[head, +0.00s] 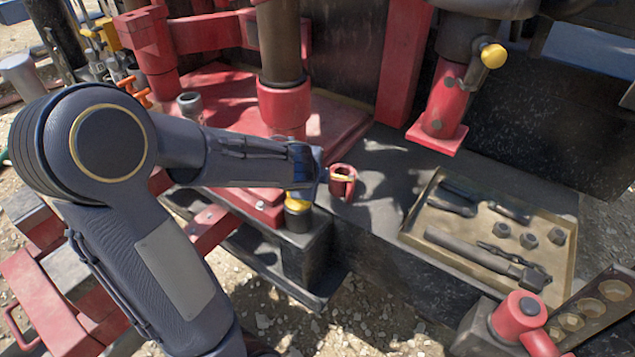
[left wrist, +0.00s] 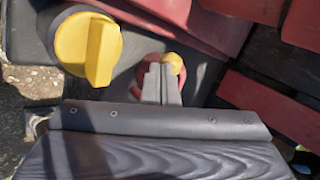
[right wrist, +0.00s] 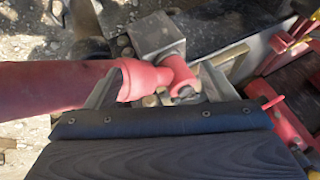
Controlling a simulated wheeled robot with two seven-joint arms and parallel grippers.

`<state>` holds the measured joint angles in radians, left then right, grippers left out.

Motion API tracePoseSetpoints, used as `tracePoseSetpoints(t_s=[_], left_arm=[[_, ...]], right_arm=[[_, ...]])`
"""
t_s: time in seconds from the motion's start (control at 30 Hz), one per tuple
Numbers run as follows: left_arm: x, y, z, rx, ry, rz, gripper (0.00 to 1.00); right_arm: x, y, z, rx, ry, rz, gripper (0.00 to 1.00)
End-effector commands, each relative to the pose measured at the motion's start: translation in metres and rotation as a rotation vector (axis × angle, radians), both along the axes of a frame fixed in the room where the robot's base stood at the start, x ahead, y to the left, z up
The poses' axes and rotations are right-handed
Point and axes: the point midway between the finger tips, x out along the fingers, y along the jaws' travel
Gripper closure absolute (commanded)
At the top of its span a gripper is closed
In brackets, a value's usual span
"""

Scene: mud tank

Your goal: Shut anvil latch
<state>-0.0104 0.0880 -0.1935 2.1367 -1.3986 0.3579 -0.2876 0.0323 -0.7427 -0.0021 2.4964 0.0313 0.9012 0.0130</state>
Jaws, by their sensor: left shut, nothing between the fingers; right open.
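A small red, ring-shaped fitting with a yellow part (head: 342,182) stands on the dark deck, just right of my left gripper (head: 318,175). I cannot tell for sure whether it is the anvil latch. In the left wrist view, the shut, empty fingers of my left gripper (left wrist: 162,82) are in front of it and partly hide it; contact is unclear. A yellow knob (left wrist: 88,45) is to their left, also seen below my gripper in the head view (head: 298,198). My right gripper (right wrist: 160,88) is open, with a red cylindrical part (right wrist: 145,78) showing between its fingers.
A shallow tray (head: 412,232) of tools and nuts lies to the right. Red posts (head: 283,105) rise behind my left arm. A red-capped fitting (head: 518,312) and a holed rack (head: 585,312) stand front right. Gravel (head: 365,320) lies below the deck edge.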

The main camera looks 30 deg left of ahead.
Motion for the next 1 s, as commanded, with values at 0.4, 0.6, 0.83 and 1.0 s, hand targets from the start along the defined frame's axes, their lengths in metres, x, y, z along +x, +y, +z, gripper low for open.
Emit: tracePoseSetpoints(t_s=[0.4,0.6,0.83,1.0], left_arm=[[0.019,0.013,0.000,-0.001,0.003,-0.065,1.00],[0.023,0.015,-0.001,0.000,0.003,-0.065,1.00],[0.025,0.016,-0.001,0.000,0.002,-0.064,1.00],[0.025,0.016,0.000,0.001,0.002,-0.064,1.00]], right_arm=[[0.000,0.000,0.008,0.000,0.000,0.000,0.23],[0.000,0.000,0.009,0.000,0.000,0.000,0.23],[0.000,0.000,0.009,0.000,0.000,0.000,0.23],[0.000,0.000,0.008,0.000,0.000,0.000,0.23]])
